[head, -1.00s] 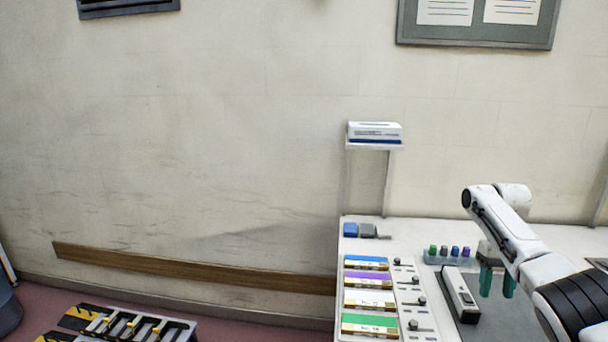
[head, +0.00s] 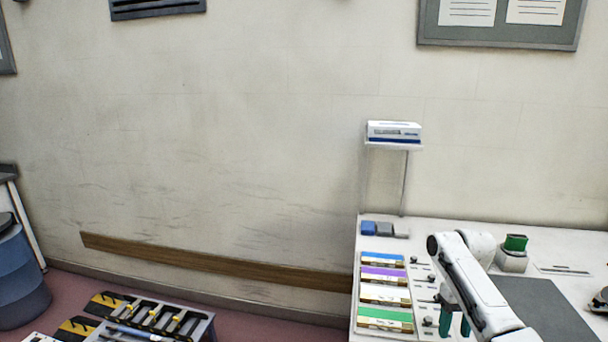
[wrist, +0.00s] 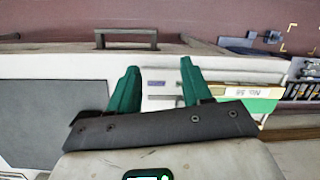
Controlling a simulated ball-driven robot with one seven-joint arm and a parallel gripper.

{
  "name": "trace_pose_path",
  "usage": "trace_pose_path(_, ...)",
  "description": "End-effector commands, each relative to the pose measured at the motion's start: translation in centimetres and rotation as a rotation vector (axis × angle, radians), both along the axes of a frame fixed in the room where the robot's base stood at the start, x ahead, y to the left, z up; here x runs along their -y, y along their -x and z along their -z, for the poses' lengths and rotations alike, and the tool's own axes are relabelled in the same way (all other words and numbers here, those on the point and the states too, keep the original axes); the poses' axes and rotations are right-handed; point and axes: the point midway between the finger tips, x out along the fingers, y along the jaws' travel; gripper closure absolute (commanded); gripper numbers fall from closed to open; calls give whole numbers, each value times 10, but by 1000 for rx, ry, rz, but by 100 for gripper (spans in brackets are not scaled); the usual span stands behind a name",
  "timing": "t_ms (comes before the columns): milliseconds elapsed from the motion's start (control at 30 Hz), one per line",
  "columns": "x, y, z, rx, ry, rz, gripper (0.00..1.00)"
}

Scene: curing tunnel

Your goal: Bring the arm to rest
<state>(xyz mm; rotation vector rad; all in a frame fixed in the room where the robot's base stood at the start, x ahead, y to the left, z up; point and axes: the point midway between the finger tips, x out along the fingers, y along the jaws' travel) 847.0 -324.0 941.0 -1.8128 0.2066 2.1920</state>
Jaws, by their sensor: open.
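My white arm reaches in from the lower right in the head view. My gripper (head: 454,320), with green fingers, is partly hidden behind the arm, over the white bench (head: 432,238) near the strips with coloured labels. In the wrist view my gripper (wrist: 158,85) has its two green fingers spread apart with nothing between them. The bench front and a dark grey mat (wrist: 55,125) show beyond and beside the fingers.
Label strips, including a green one (head: 385,315), lie left of my gripper. A small box (head: 394,130) sits on a raised shelf. A rack (head: 150,325) is low left; a blue drum (head: 18,275) stands far left.

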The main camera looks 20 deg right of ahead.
Motion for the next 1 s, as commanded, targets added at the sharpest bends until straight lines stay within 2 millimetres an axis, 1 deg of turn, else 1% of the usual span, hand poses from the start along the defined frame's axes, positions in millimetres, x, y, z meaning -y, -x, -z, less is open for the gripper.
trace_pose_path(33, -23, -2, 16, 10, -11, -31, 51)
trace_pose_path(67, -35, -2, 24, 19, -16, -45, 51)
trace_pose_path(100, -54, -2, 36, 32, -24, -68, 51)
trace_pose_path(167, -82, 1, 54, 53, -35, -100, 51)
trace_pose_path(200, -100, 4, 64, 69, -40, -118, 51)
trace_pose_path(267, -126, 11, 78, 89, -49, -141, 51)
trace_pose_path(300, -142, 17, 87, 103, -54, -155, 51)
trace_pose_path(367, -165, 29, 99, 122, -60, -173, 51)
trace_pose_path(400, -180, 38, 106, 134, -64, -183, 51)
trace_pose_path(467, -199, 53, 116, 151, -66, -195, 51)
trace_pose_path(500, -211, 64, 121, 163, -66, -202, 51)
trace_pose_path(567, -226, 83, 128, 177, -64, -210, 51)
trace_pose_path(600, -234, 96, 131, 187, -61, -213, 51)
trace_pose_path(667, -246, 117, 136, 199, -55, -219, 51)
trace_pose_path(733, -256, 144, 138, 212, -44, -223, 51)
trace_pose_path(867, -265, 195, 136, 232, -9, -228, 51)
trace_pose_path(900, -266, 212, 134, 237, 4, -229, 51)
trace_pose_path(1000, -263, 250, 124, 247, 43, -235, 51)
